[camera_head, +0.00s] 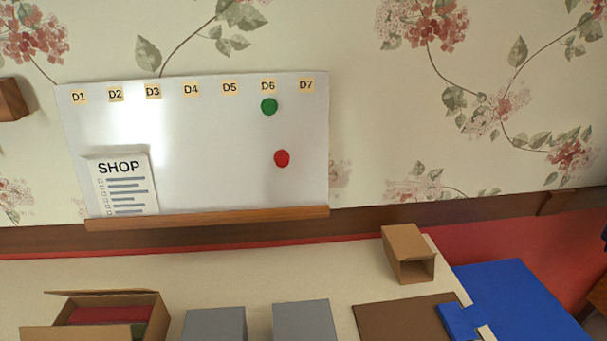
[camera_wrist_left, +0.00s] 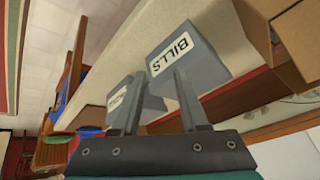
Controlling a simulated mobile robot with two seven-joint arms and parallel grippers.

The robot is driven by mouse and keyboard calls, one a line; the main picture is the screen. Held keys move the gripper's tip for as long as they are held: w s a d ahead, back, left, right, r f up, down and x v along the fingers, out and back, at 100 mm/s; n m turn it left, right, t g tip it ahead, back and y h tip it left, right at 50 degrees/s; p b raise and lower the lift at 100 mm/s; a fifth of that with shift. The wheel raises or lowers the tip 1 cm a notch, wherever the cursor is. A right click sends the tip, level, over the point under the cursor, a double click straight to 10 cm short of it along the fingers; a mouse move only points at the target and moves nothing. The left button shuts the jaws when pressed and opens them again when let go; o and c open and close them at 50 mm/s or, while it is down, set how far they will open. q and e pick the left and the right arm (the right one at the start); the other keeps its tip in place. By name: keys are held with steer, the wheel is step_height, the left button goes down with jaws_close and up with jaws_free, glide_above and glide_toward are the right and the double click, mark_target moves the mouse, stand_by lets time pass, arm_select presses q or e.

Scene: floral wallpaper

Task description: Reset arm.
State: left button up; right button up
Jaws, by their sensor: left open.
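My left gripper (camera_wrist_left: 158,74) shows in the left wrist view with its two dark fingers apart and nothing between them. Beyond the fingers stand a grey box labelled BILLS (camera_wrist_left: 205,35) and a second grey box (camera_wrist_left: 151,103) whose label is too small and partly covered to read. The fingers overlap the boxes in the picture; I cannot tell the distance. Neither arm shows in the head view, and my right gripper is in no view.
In the head view, a whiteboard (camera_head: 210,135) holds a SHOP sheet (camera_head: 124,185), a green magnet (camera_head: 269,106) and a red magnet (camera_head: 281,158). Below, the table (camera_head: 300,262) carries an open carton (camera_head: 145,305), two grey boxes (camera_head: 303,322), a brown panel (camera_head: 395,318) and a small carton (camera_head: 403,243).

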arm_select(q)
steer(key=s+f+n+g+y, duration=0.1)
steer(key=s+f+n+g, duration=0.1)
steer(key=s+f+n, duration=0.4)
steer(key=s+f+m+g, duration=0.1)
steer(key=s+f, duration=0.1)
steer(key=f, duration=1)
steer(key=s+f+g, duration=0.1)
steer(key=s+f, duration=0.2)
steer(key=f, duration=0.9)
steer(key=s+a+f+g, duration=0.1)
steer(key=s+a+f, duration=0.2)
steer(key=s+f, duration=0.7)
steer(key=s, duration=0.3)
steer(key=shift+s+f+y, duration=0.15)
steer(key=shift+s+y, duration=0.1)
steer(key=shift+y, duration=0.15)
